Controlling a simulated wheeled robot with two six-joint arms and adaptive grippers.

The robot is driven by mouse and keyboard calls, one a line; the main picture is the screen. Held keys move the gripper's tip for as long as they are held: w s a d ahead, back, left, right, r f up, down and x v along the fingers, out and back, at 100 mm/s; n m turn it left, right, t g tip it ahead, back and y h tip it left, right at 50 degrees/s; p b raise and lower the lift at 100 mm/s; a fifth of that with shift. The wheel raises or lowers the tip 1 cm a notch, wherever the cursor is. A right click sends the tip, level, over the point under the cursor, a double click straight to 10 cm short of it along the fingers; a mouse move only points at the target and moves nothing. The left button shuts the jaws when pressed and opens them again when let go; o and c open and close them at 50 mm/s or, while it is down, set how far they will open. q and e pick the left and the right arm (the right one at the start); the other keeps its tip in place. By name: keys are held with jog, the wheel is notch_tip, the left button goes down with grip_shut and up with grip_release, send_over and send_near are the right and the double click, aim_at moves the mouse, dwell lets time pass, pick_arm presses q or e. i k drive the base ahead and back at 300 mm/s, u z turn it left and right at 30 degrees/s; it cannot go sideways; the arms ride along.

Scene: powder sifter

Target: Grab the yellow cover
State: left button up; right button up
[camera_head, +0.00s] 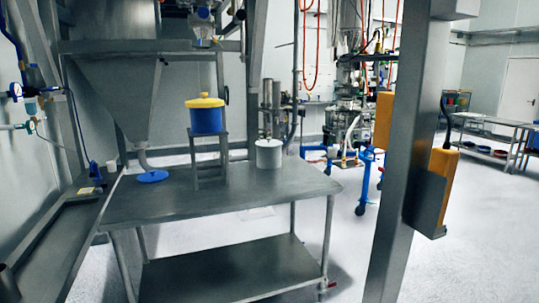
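The yellow cover (205,101) is a round lid with a raised knob. It sits on top of a blue container (206,121). The container stands on a small grey metal stand (209,158) on the steel table. Neither of my grippers shows in the head view.
The steel table (270,193) has a white lidded canister (269,154) right of the stand and a blue disc (152,176) to its left, below a funnel hopper (112,90). The table front is clear. A grey post (408,150) with orange boxes stands at right.

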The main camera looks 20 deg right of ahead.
aim_at(204, 103)
jog(key=u, duration=0.1)
jog(key=i, duration=1.75)
jog(key=z, duration=0.5)
